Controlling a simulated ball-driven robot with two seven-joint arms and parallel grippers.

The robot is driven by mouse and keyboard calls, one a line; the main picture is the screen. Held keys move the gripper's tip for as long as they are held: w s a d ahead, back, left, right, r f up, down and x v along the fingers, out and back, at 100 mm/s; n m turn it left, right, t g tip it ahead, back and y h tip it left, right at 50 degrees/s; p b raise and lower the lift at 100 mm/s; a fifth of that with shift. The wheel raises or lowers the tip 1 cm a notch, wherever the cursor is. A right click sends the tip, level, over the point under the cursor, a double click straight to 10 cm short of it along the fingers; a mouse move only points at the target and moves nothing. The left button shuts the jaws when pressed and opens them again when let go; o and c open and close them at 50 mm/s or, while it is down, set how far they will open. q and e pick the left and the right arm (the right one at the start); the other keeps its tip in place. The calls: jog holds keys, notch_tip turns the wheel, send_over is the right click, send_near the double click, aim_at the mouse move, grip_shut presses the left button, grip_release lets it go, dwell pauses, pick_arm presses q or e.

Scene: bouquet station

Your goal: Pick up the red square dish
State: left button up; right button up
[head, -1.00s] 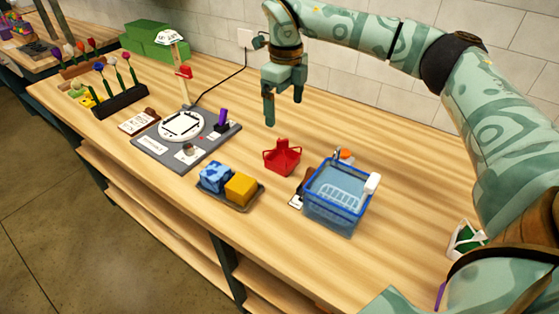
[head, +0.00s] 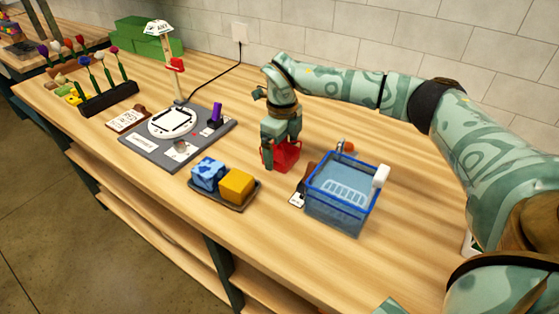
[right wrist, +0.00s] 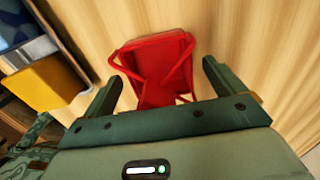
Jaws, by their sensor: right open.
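The red square dish (head: 287,154) stands on the wooden counter in the head view, partly hidden behind my right gripper (head: 267,158). In the right wrist view the dish (right wrist: 160,68) shows from above, with raised red handles on its sides. My right gripper (right wrist: 160,90) is open there, one finger to each side of the dish's near part. Its fingers look apart from the dish; contact cannot be made out. My left gripper is not in view.
A blue basket (head: 340,195) stands close to the right of the dish. A dark tray (head: 236,207) with a blue patterned block (head: 208,174) and a yellow block (head: 237,186) lies front left. A grey work mat (head: 150,152) is further left.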

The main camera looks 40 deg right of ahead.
jog(key=shift+f, duration=0.6)
jog(key=shift+r, duration=0.15)
jog(key=c, duration=1.2)
jog(key=shift+c, duration=0.2)
